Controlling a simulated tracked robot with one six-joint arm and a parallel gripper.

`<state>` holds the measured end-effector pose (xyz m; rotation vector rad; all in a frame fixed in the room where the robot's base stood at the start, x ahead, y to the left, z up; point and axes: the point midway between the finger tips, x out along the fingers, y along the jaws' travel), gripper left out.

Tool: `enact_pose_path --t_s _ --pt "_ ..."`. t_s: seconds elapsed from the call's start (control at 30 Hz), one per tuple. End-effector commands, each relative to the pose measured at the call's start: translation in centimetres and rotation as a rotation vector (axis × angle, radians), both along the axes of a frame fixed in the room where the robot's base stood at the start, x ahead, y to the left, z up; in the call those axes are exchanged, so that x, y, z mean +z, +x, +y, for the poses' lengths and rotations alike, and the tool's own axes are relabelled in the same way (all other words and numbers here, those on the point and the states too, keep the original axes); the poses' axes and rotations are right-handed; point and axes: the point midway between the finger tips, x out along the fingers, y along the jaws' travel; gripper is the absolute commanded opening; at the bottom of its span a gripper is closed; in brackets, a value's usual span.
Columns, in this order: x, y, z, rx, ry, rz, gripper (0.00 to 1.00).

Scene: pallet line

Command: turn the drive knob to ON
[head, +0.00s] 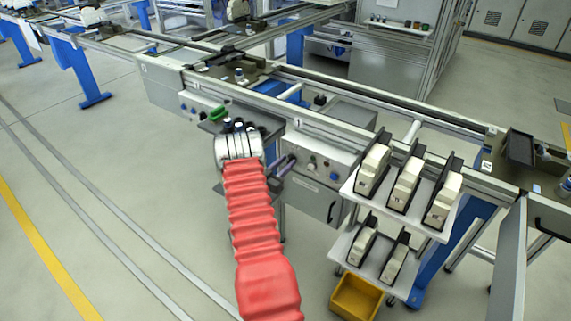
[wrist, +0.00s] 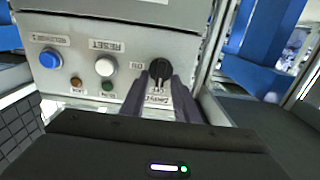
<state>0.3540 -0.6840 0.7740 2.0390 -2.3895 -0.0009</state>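The drive knob (wrist: 160,69) is a black round knob on a light grey control panel, seen upside down in the wrist view. A label reading ON is left of it, and another label shows below it between my fingers. My gripper (wrist: 160,82) has its two dark purple fingers apart, their tips at either side of the knob's lower part. I cannot tell whether they touch it. In the head view my gripper (head: 291,158) is at the left end of the control box (head: 325,164), where the knob is not made out.
A blue button (wrist: 49,58), a white reset button (wrist: 105,66) and small lamps sit beside the knob on the panel. A rack with cream parts (head: 405,185) stands right of the box, above a yellow bin (head: 355,297). The conveyor rail (head: 330,128) runs above.

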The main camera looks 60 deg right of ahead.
Motion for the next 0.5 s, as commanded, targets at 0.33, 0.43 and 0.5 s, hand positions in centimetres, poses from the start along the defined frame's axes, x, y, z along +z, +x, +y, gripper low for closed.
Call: enact_pose_path --t_s 0.33,0.43,0.5 --pt "0.02 -0.01 0.01 0.0 0.0 0.0 0.03" --pt "0.02 -0.01 0.01 0.0 0.0 0.0 0.0" --pt "0.02 -0.01 0.01 0.0 0.0 0.0 0.0"
